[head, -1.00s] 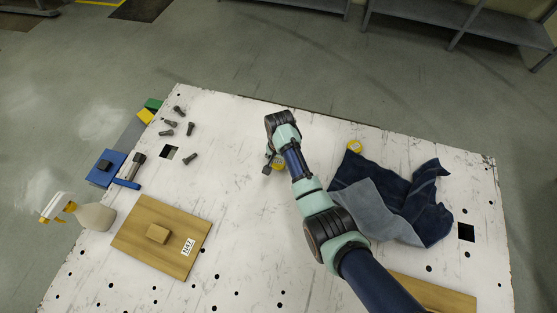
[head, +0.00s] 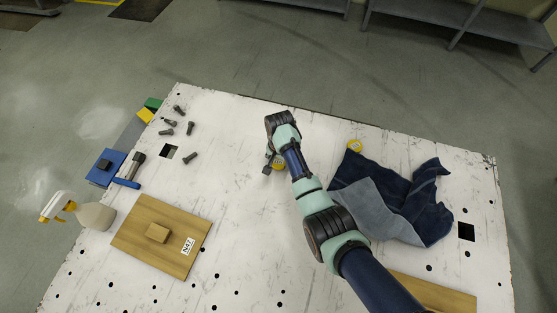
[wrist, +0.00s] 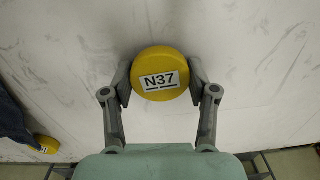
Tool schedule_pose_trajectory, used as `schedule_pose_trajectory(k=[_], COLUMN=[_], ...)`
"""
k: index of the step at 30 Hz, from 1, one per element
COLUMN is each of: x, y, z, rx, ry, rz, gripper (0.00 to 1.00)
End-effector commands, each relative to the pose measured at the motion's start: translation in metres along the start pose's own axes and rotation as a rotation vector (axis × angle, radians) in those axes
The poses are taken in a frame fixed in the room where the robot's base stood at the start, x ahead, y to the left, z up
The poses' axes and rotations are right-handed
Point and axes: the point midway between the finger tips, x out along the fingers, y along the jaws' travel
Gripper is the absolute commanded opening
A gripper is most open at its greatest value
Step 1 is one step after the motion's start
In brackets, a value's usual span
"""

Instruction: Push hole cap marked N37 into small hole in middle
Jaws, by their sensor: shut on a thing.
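The yellow round hole cap marked N37 (wrist: 160,66) is between the two fingers of my gripper (wrist: 159,82) in the wrist view, label facing the camera and readable. The fingers touch it on both sides. In the head view my gripper (head: 271,164) is over the upper middle of the white plate (head: 240,215), and a bit of the yellow cap (head: 279,166) shows beside it. The height of the cap above the plate is hard to tell. No small hole shows directly around the cap; my arm hides part of the plate's middle.
Another yellow cap (head: 354,146) lies near a dark blue cloth (head: 400,195) on the right. A wooden board marked N47 (head: 140,222) lies at left, with several bolts (head: 168,121) and a spray bottle (head: 92,214) near the left edge. Square holes (head: 466,232) open at the sides.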

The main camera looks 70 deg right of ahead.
Motion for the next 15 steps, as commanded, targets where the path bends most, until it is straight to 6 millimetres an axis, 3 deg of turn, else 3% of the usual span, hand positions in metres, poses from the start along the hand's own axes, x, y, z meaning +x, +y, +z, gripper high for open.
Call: schedule_pose_trajectory(k=[11, 12, 15], x=[0.005, 0.0045, 0.0044], y=[0.0, 0.0, 0.0001], z=[0.0, -0.0001, 0.0], rx=[0.0, 0.0, 0.0], ry=[0.0, 0.0, 0.0], rz=[0.0, 0.0, 0.0], gripper=[0.24, 0.63, 0.8])
